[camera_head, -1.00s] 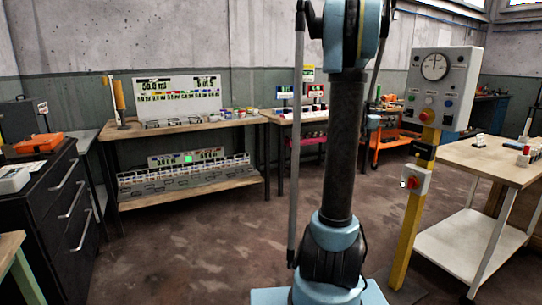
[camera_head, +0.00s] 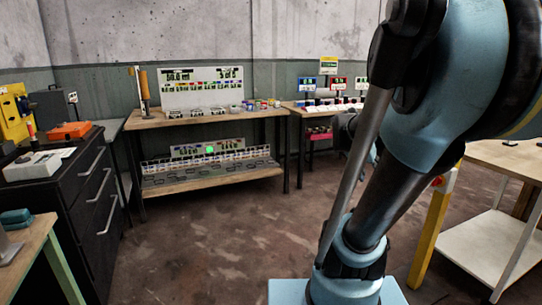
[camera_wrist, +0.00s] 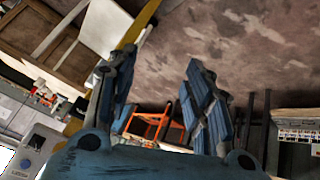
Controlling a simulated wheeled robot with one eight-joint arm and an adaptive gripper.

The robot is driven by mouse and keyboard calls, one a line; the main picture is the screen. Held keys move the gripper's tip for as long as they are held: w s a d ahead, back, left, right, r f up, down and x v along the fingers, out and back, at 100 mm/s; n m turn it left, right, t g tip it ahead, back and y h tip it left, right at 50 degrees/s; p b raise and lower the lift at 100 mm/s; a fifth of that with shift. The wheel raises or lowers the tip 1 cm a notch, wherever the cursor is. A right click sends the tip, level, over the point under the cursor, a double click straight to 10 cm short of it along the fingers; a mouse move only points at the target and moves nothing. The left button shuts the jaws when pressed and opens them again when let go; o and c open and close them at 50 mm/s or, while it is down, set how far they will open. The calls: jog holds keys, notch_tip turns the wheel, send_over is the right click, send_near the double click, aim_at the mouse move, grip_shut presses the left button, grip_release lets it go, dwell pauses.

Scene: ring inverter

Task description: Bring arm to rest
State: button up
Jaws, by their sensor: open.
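My arm (camera_head: 415,150) fills the right side of the head view, leaning up to the right with a large blue joint close to the camera. My gripper (camera_wrist: 160,75) shows in the wrist view with its two blue ribbed fingers spread apart. Nothing is between the fingers. Beyond them lie the brown floor and an orange cart (camera_wrist: 150,125), with clear space around the fingertips. The wrist picture is tilted, with furniture upside down.
A wooden workbench (camera_head: 200,118) with a white display board (camera_head: 188,92) stands at the back. A black drawer cabinet (camera_head: 88,190) is at left. A white-shelved table (camera_head: 480,245) and yellow post (camera_head: 433,225) are at right, partly behind my arm. The middle floor is bare.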

jog(key=s+a+f+n+g+y, duration=0.1)
jog(key=s+a+f+n+y, duration=0.2)
jog(key=s+a+f, duration=0.2)
jog(key=s+a+f+n+y, duration=0.3)
jog(key=s+a+f+n, duration=0.1)
jog(key=s+a, duration=0.4)
jog(key=a+f, duration=0.1)
jog(key=a, duration=0.1)
jog(key=shift+s+a+f+g, duration=0.25)
jog(key=shift+s+a+g, duration=0.15)
jog(key=c, duration=0.3)
jog(key=shift+d, duration=0.15)
